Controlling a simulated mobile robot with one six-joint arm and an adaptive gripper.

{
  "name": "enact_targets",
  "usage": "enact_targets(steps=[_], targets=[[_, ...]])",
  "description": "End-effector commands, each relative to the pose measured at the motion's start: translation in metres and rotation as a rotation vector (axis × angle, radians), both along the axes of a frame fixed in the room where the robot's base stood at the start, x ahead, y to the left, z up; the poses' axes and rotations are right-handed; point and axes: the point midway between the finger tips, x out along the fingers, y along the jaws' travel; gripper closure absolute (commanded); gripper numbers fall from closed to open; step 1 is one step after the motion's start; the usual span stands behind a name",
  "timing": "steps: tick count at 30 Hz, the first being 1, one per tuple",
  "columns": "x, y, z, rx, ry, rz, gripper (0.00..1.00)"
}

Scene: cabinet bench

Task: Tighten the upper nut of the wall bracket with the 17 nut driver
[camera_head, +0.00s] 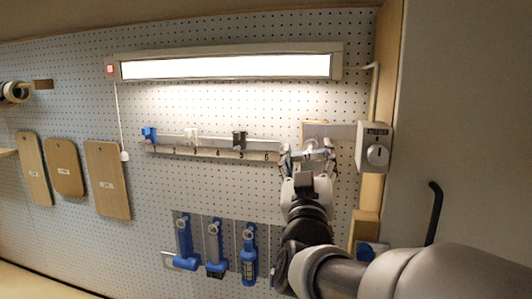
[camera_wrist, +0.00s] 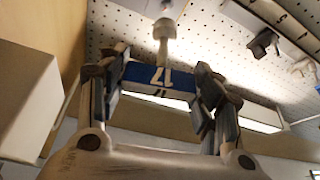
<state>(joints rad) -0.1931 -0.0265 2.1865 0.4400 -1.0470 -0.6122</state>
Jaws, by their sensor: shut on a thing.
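My gripper (camera_head: 308,157) is in front of the pegboard, near the right end of the numbered rail. In the wrist view my gripper (camera_wrist: 161,78) is shut on the 17 nut driver (camera_wrist: 150,74), across its blue block marked 17. The driver's pale shaft (camera_wrist: 163,35) points away from the gripper toward the pegboard. A wooden pad with a grey plate (camera_head: 342,131), perhaps the wall bracket, is just behind the gripper. The upper nut cannot be made out, and I cannot tell whether the driver touches it.
The grey STARTER box (camera_head: 374,147) is close on the right, beside a wooden post. The numbered rail (camera_head: 215,151) holds a blue, a white and a dark piece. Blue tools (camera_head: 215,245) hang below. A lit lamp (camera_head: 225,67) is above. Wooden boards (camera_head: 107,180) hang left.

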Motion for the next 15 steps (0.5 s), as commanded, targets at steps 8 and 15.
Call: enact_targets(steps=[8,15], targets=[[0.026,-0.010,0.003,0.002,-0.005,-0.003,0.73],[0.041,-0.014,0.001,0.003,-0.005,-0.002,0.73]])
